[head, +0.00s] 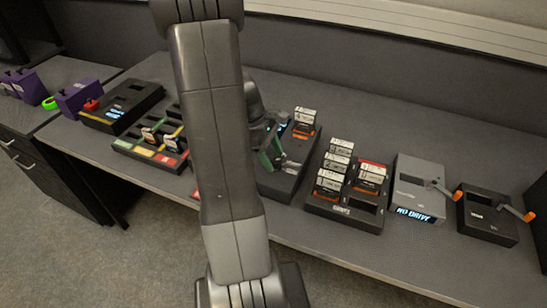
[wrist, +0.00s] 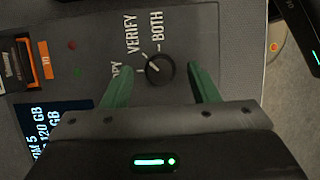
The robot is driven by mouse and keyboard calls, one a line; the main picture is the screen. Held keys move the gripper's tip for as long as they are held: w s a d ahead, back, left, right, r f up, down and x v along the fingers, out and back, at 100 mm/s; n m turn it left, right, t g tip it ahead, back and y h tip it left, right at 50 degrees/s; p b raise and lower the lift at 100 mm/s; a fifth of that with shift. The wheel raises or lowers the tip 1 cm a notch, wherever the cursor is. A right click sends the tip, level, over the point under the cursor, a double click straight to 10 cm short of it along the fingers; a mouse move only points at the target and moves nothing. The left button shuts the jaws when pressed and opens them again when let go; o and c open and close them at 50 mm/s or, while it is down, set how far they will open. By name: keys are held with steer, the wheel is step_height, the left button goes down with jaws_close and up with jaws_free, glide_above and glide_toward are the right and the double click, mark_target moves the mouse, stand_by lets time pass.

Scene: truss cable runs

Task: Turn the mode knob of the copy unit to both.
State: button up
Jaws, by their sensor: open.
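The copy unit (head: 274,187) is a dark box on the bench, partly hidden behind my arm in the head view. Its round black mode knob (wrist: 159,69) shows in the wrist view, with VERIFY (wrist: 132,36) and BOTH (wrist: 157,30) printed above it. The COPY label (wrist: 116,74) is partly covered by a finger. The knob's pointer is too small to read surely. My gripper (wrist: 159,70) is open, its green fingers on either side of the knob with gaps showing. In the head view my gripper (head: 271,158) is over the unit.
The unit's lit screen (wrist: 46,120) and a cartridge with an orange part (wrist: 24,62) lie left in the wrist view. A cartridge rack (head: 342,211) stands right of the unit, then a grey NO DRIVE box (head: 408,187) and a black box (head: 482,222) with orange-ended levers.

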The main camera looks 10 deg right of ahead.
steer(key=shift+s+d+f, duration=0.15)
steer(key=shift+f, duration=0.3)
steer(key=c, duration=1)
steer(key=shift+o, duration=0.2)
steer(key=shift+r+m, duration=0.1)
steer(key=shift+m, duration=0.2)
steer(key=m+g+y+p, duration=0.1)
steer(key=m, duration=0.3)
steer(key=shift+d+p, duration=0.15)
steer(key=shift+p, duration=0.15)
steer(key=shift+w+m+g+y+p, duration=0.15)
steer(key=shift+m+y, duration=0.35)
steer(key=shift+m, duration=0.6)
steer(key=shift+w+m+g+y+p, duration=0.1)
steer(key=shift+m+g+y+p, duration=0.3)
steer(key=shift+m, duration=0.7)
steer(key=shift+s, duration=0.1)
